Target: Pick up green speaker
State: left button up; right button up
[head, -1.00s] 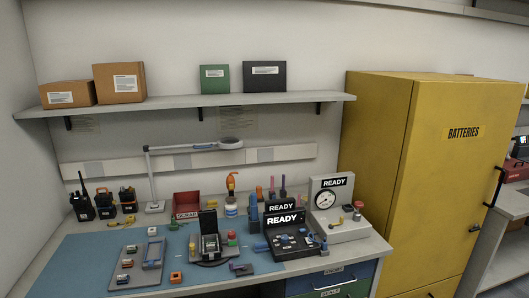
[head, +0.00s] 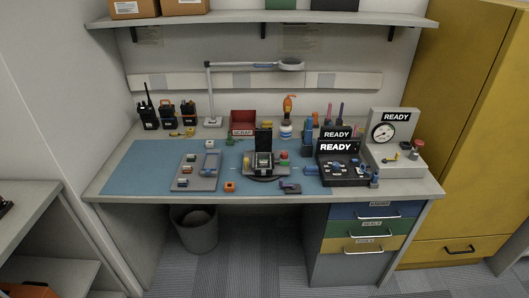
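I cannot tell for certain which part is the green speaker. A small green block (head: 284,154) sits beside the dark open fixture (head: 264,160) in the middle of the blue mat, with a red block (head: 283,162) right by it. A grey tray (head: 185,183) to the left on the mat holds several small coloured parts, too small to make out. Neither of my grippers shows in the head view.
The workbench (head: 95,190) carries radios (head: 169,115), a lamp (head: 212,121), a red scrap bin (head: 243,117), a READY console (head: 342,178) and a gauge unit (head: 400,170). Below stand a waste bin (head: 196,232) and drawers (head: 350,269). A yellow cabinet (head: 480,150) is right; carpet in front is clear.

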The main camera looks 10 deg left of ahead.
aim_at(190, 157)
jog(key=i+j, duration=0.15)
jog(key=j, duration=0.25)
jog(key=i+j, duration=0.15)
jog(key=j, duration=0.2)
jog(key=i+j, duration=0.2)
jog(key=j, duration=0.2)
jog(key=i+u, duration=0.5)
jog(key=i+l+u, duration=0.15)
jog(key=i+u, duration=0.15)
jog(key=u, duration=0.15)
